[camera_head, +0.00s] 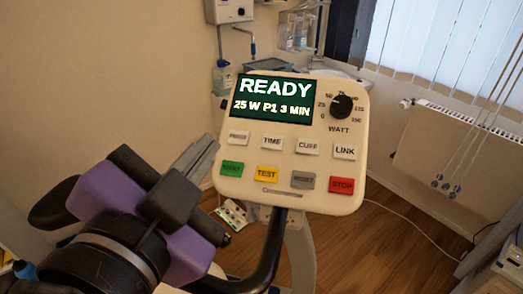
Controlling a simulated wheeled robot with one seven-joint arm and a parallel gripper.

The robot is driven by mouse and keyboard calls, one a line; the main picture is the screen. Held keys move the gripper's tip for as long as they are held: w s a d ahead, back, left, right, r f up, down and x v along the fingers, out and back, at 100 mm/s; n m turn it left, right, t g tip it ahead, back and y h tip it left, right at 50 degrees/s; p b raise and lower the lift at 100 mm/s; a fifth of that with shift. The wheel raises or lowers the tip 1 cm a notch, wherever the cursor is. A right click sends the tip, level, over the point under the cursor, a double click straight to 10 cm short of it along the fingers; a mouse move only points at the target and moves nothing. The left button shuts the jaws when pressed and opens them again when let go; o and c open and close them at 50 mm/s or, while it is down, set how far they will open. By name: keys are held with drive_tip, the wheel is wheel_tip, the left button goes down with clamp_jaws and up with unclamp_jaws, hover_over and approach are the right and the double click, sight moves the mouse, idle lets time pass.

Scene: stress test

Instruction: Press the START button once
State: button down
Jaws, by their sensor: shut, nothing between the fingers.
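The control panel (278,218) is a cream box tilted on a stand, in the middle of the head view. Its green START button (231,168) is at the panel's left edge, in the lower row, with its label small and blurred. The panel's display (274,100) reads "READY" and "25 W P1 3 MIN". My gripper (205,155) is shut and empty, just left of the START button. Its grey fingers point up and right. I cannot tell the gap in depth between fingertips and panel. The START button is mostly uncovered.
Right of START are the yellow TEST button (267,173), a grey button (303,180) and the red STOP button (341,185). White buttons such as TIME (272,143) sit above. A WATT dial (341,106) is at upper right. A radiator (455,150) stands behind.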

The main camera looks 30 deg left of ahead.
sight(222, 169)
drive_tip(key=shift+f, duration=0.1)
drive_tip(key=shift+w+a+f+b, duration=0.3)
drive_tip(key=shift+w+f+b, duration=0.55)
drive_tip(key=shift+f+b, duration=0.25)
drive_tip(key=shift+w+a+f+b, duration=0.3)
drive_tip(key=shift+w+f+b, duration=0.55)
drive_tip(key=shift+f, duration=0.3)
drive_tip(key=shift+w+a+f+b, duration=0.3)
drive_tip(key=shift+w+f+b, duration=0.55)
drive_tip(key=shift+f+b, duration=0.25)
drive_tip(key=shift+f, duration=0.1)
drive_tip(key=shift+w+f, duration=0.25)
drive_tip(key=shift+w+a+f+b, duration=0.1)
drive_tip(key=shift+w+f+b, duration=0.15)
drive_tip(key=shift+b, duration=0.2)
idle(0.3)
drive_tip(key=shift+s, duration=0.1)
drive_tip(key=shift+s+r+p, duration=0.4)
drive_tip(key=shift+r+p, duration=0.1)
drive_tip(key=shift+r, duration=0.05)
drive_tip(key=shift+r, duration=0.1)
